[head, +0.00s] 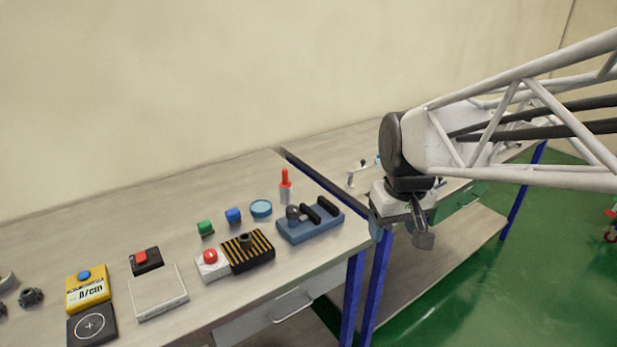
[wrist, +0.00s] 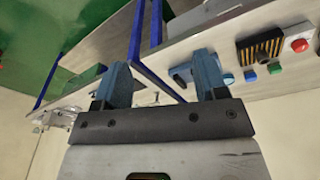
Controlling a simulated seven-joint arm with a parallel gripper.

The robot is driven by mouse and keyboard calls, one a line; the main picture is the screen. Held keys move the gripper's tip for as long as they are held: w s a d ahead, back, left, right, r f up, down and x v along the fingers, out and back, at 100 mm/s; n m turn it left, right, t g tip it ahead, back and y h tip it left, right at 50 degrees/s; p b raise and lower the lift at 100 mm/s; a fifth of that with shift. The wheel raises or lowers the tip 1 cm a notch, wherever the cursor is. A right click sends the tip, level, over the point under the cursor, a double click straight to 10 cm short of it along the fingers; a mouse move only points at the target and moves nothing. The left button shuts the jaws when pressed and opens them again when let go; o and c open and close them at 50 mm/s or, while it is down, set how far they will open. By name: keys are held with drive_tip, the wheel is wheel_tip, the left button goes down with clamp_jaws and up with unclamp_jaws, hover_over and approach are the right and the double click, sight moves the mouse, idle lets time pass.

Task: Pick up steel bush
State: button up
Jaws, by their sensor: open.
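I cannot tell for sure which piece is the steel bush. Small dark grey round parts show on the striped black-and-yellow block (head: 250,254) and on the blue fixture (head: 312,228). A grey curved piece (head: 6,281) is cut off at the left edge, with a dark knobbed part (head: 31,297) beside it. My gripper (head: 418,230) hangs off the bench's right side, apart from all of these. In the wrist view my gripper (wrist: 163,76) has its blue-grey fingers wide apart with nothing between them. The blue fixture is partly hidden there behind a finger.
The bench (head: 90,220) also carries a red-tipped cylinder (head: 285,187), a light blue disc (head: 261,208), blue and green cubes, a red button box (head: 211,264), a white box (head: 158,292) and a yellow box (head: 87,289). A second bench (head: 345,140) adjoins at the right.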

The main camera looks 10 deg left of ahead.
drive_tip(key=w+a+f+n, duration=0.2)
drive_tip(key=w+a, duration=0.3)
drive_tip(key=a, duration=0.4)
drive_tip(key=w+a+f+n, duration=0.2)
drive_tip(key=w+a, duration=0.2)
drive_tip(key=a, duration=0.4)
drive_tip(key=n+g, duration=0.2)
drive_tip(key=n, duration=0.2)
hover_over(245, 239)
drive_tip(key=s, duration=0.1)
wheel_tip(245, 239, down, 7)
drive_tip(key=shift+d+f, duration=0.2)
drive_tip(key=shift+f, duration=1.3)
drive_tip(key=shift+f, duration=2.65)
drive_tip(key=c, duration=1.1)
